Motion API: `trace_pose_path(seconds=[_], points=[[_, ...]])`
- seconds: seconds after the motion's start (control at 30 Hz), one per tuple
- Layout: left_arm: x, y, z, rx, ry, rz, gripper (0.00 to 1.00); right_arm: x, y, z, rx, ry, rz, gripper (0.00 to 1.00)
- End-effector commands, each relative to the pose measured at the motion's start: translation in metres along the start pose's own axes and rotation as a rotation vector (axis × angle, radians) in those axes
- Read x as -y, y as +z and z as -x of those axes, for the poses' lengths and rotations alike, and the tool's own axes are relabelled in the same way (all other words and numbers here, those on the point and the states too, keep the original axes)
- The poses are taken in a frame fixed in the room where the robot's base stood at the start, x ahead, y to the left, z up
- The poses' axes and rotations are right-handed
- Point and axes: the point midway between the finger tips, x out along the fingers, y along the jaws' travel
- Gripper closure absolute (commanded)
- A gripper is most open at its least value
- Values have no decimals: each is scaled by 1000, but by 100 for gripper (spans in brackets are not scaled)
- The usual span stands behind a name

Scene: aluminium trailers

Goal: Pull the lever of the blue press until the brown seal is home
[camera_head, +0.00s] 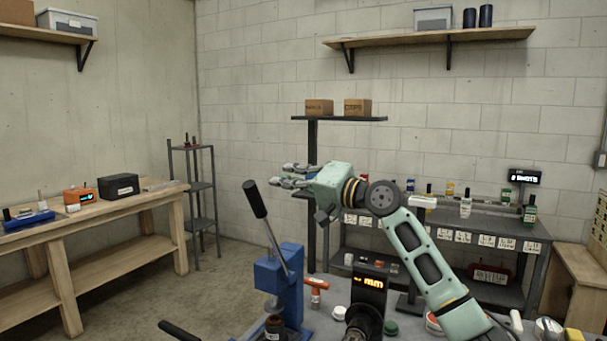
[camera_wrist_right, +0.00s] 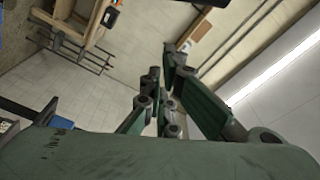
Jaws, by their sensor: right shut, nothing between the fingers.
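The blue press (camera_head: 291,285) stands on the workbench at the lower middle of the head view. Its lever, a grey rod with a black grip (camera_head: 254,199), points up and leans left. A dark brown round part (camera_head: 275,325) is under the press's ram at the frame's bottom; I cannot tell for sure that it is the seal, or how deep it sits. My right gripper (camera_head: 281,175) is raised just right of and above the lever grip, apart from it in the picture. It is shut and empty. Its fingers also show in the right wrist view (camera_wrist_right: 165,98). My left gripper is out of view.
A small display reading "mm" (camera_head: 368,283) stands right of the press, with an orange-handled tool (camera_head: 315,286) between them. A dark stand with two cardboard boxes (camera_head: 357,107) rises behind my right gripper. A wooden bench (camera_head: 150,194) is at the left.

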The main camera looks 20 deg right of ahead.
Motion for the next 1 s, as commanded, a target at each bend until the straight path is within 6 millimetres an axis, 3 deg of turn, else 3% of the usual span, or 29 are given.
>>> trace_pose_path(seconds=[0.13,0.5,1.0], points=[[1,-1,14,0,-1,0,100,4,-1,-25,1,-1,-2,100],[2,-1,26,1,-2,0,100,0,33,-9,1,1,1,100],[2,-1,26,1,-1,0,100,0,38,-7,0,-1,2,100]])
